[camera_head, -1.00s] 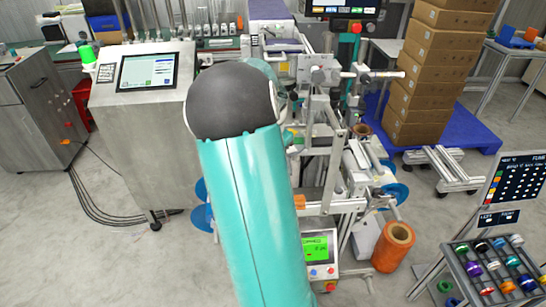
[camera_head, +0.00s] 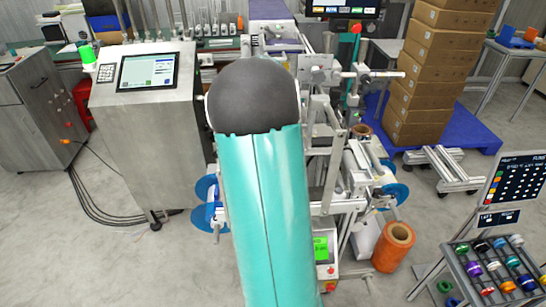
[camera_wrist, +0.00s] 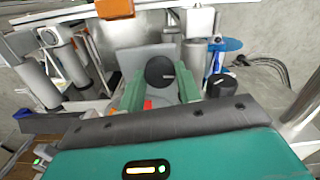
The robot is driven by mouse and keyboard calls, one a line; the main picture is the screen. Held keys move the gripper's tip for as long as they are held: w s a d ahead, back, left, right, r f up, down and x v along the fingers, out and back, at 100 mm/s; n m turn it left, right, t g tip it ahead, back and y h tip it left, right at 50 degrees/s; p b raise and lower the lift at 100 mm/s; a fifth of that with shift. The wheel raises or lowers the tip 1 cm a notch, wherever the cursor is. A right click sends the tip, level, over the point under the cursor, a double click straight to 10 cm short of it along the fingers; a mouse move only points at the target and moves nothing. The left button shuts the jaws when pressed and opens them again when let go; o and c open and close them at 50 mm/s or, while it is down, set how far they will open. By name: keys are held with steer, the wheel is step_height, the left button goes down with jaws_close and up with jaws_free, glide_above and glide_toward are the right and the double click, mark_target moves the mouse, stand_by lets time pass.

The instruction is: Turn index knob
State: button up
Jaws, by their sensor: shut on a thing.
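A round black knob (camera_wrist: 160,71) with a short white mark on its face sits in the middle of the wrist view, in front of a grey plate. My gripper (camera_wrist: 161,90) has its two green fingers on either side of this knob and is shut on it. A second black knob (camera_wrist: 221,84) with a white mark stands just right of the right finger, apart from it. In the head view my own arm hides the gripper and both knobs.
The machine frame (camera_head: 335,170) with rollers surrounds the work area. Orange blocks (camera_wrist: 115,8) and metal rollers (camera_wrist: 38,84) sit close by in the wrist view. An orange reel (camera_head: 394,245) stands on the floor.

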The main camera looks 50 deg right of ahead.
steer(key=shift+n, duration=0.4)
steer(key=o, duration=1)
steer(key=shift+r, duration=0.1)
step_height(320, 180, up, 14)
steer(key=shift+a, duration=0.1)
stand_by(0.4)
